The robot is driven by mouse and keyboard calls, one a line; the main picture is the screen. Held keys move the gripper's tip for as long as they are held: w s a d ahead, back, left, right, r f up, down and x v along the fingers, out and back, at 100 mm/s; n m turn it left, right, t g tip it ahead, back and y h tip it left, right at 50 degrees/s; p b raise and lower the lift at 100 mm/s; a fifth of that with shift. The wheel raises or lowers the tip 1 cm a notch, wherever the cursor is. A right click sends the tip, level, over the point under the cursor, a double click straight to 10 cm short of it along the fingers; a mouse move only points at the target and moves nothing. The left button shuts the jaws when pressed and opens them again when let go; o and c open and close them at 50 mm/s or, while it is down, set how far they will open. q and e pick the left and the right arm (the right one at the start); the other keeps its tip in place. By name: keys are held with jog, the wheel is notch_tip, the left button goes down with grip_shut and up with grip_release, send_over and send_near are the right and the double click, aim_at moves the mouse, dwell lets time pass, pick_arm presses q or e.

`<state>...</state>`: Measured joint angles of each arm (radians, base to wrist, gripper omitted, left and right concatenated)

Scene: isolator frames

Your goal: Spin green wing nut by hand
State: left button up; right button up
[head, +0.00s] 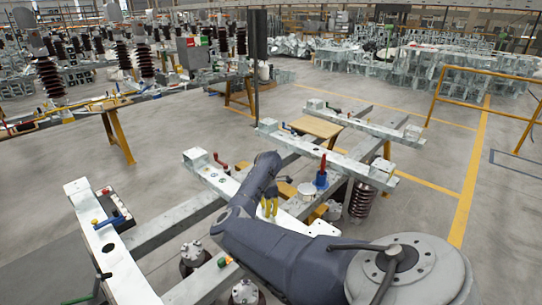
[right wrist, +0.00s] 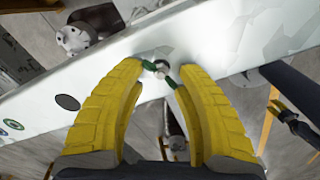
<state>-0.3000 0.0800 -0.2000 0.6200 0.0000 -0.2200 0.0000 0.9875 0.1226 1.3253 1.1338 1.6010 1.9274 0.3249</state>
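The green wing nut (right wrist: 149,66) sits on a pale bolt on the face of a white beam (right wrist: 225,45) in the right wrist view. My right gripper (right wrist: 162,72) has two thick yellow fingers on either side of it, tips apart. A green wing shows by each fingertip; I cannot tell whether the fingers press on them. In the head view the yellow fingers of my right gripper (head: 270,205) point down at the beam below my dark arm. The nut itself cannot be made out there. My left gripper is not in view.
A blue clamp (head: 321,180) with a red handle stands on the frame close to the right of my gripper. A dark tool-like object (right wrist: 292,118) shows at the right of the wrist view. Open floor lies beyond the frames.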

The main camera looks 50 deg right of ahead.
jog(key=m, duration=0.7)
jog(key=shift+w+d, duration=0.15)
jog(key=m, duration=0.6)
jog(key=shift+d+m, duration=0.25)
jog(key=shift+m, duration=0.05)
jog(key=m, duration=0.3)
jog(key=shift+d+m, duration=0.1)
jog(key=shift+m, duration=0.2)
jog(key=m, duration=0.3)
jog(key=shift+d, duration=0.1)
jog(key=m, duration=0.7)
jog(key=shift+s+d, duration=0.1)
jog(key=shift+s, duration=0.2)
notch_tip(320, 180, up, 17)
jog(key=shift+f, duration=0.2)
